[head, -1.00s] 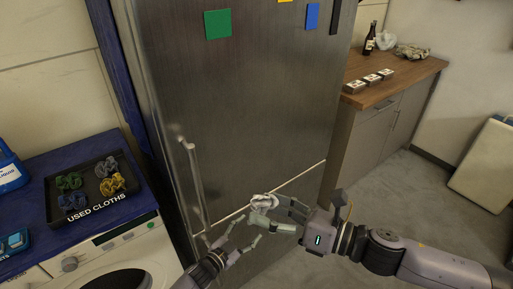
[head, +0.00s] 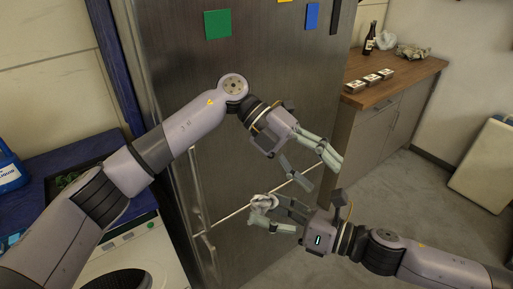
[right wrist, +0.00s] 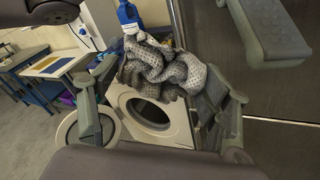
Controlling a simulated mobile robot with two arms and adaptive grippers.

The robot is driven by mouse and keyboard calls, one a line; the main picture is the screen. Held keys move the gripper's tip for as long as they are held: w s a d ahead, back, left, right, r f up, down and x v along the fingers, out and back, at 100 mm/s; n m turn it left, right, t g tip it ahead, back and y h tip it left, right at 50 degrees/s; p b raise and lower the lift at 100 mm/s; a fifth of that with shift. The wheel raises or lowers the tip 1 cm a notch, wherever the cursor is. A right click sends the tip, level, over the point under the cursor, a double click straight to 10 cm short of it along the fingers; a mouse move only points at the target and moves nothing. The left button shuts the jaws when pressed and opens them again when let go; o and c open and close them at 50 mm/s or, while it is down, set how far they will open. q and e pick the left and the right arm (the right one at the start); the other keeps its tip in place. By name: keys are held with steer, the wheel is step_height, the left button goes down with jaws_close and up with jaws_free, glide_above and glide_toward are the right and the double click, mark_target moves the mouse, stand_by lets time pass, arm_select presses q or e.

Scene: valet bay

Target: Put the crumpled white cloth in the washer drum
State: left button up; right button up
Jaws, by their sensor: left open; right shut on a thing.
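The crumpled white cloth (head: 263,203) is held between the fingers of my right gripper (head: 268,214), in front of the steel fridge. In the right wrist view the cloth (right wrist: 165,70) looks pale and dotted, bunched between the fingers. My left gripper (head: 322,175) is open and empty, above and to the right of the cloth, with its arm crossing the picture. The washer (head: 140,250) is at lower left, its drum opening partly cut off. In the right wrist view the washer drum (right wrist: 150,114) is open and empty-looking beyond the cloth, with the round door (right wrist: 68,138) swung left.
The steel fridge (head: 250,70) with a vertical handle (head: 198,195) stands close behind both grippers. The floor (head: 400,190) there is clear.

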arm_select(q)
steer(key=s+a+r+m+t+y, duration=0.1)
steer(key=a+r+t+y, duration=0.1)
steer(key=a+y, duration=0.3)
steer(key=t+y, duration=0.2)
steer(key=y, duration=0.2)
glide_toward(260, 194)
steer(key=x, duration=1.2)
steer(key=shift+w+f, duration=0.15)
steer(key=shift+w, duration=0.15)
steer(key=shift+c, duration=0.2)
steer(key=c, duration=1.2)
arm_select(e)
steer(key=o, duration=1.1)
steer(key=shift+d, duration=0.1)
